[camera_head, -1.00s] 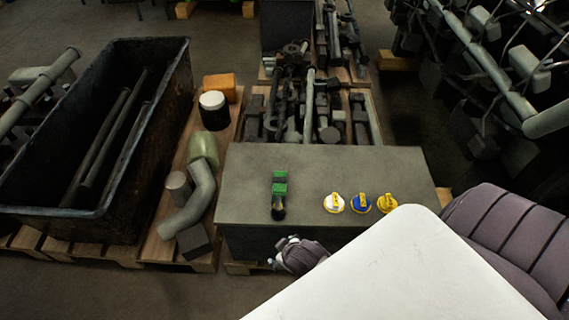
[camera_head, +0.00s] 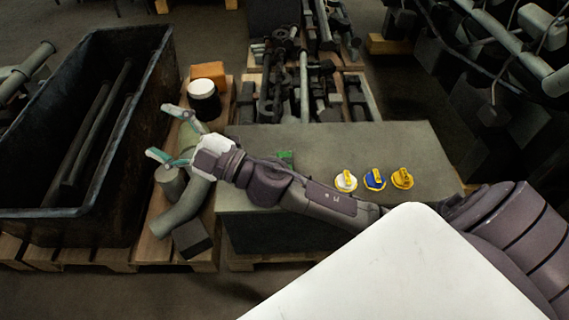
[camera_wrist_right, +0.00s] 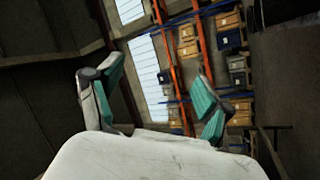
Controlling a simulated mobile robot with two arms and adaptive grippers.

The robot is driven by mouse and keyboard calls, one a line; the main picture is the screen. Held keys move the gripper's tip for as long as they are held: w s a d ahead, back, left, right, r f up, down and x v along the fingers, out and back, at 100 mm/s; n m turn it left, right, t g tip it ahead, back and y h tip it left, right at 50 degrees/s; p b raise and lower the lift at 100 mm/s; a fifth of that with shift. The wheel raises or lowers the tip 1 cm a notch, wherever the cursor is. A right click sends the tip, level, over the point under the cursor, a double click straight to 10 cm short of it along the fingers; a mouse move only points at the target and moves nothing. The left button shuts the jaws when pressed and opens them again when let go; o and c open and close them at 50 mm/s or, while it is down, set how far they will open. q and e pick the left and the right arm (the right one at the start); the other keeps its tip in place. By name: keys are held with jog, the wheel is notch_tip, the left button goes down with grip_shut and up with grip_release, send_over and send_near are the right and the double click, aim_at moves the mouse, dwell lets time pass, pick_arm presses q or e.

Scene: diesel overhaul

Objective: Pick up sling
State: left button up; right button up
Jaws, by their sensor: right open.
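A small green object (camera_head: 286,158), which may be the sling, lies on the grey box top. My right forearm covers most of it, so its shape is hidden. My right gripper (camera_head: 160,131) is open and empty, with its teal-padded fingers spread to the left, beyond the box's left edge. It appears above the pallet with the pipe and cylinders. In the right wrist view, the open fingers (camera_wrist_right: 157,90) have nothing between them. My left gripper is not in view.
The grey box (camera_head: 330,145) also carries white (camera_head: 346,181), blue (camera_head: 375,180) and yellow (camera_head: 402,178) round pieces with yellow tops. A deep black bin (camera_head: 150,100) stands at left. A bent pipe (camera_head: 182,208) and a white-topped jar (camera_head: 204,98) are near the gripper.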

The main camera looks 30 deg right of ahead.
jog(key=s+a+n+g+y, duration=0.1)
jog(key=a+n+g+y, duration=0.3)
jog(key=n+g, duration=0.25)
jog(key=n+g+h, duration=0.6)
jog(key=g+h, duration=0.5)
jog(key=h, duration=0.6)
send_near(284, 166)
jog(key=shift+t, duration=0.25)
jog(key=f, duration=0.1)
jog(key=f+b, duration=0.1)
jog(key=f, duration=0.2)
jog(key=shift+s+d+f, duration=0.1)
jog(key=shift+s+d, duration=0.1)
jog(key=shift+d, duration=0.15)
jog(key=shift+f+b, duration=0.3)
jog(key=shift+f, duration=0.2)
notch_tip(284, 166, down, 5)
jog(key=shift+a+f+b, duration=0.1)
jog(key=shift+a+b, duration=0.05)
jog(key=shift+b, duration=0.55)
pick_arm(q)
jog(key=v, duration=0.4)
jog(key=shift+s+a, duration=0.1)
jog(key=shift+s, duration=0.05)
pick_arm(e)
jog(key=shift+c, duration=0.2)
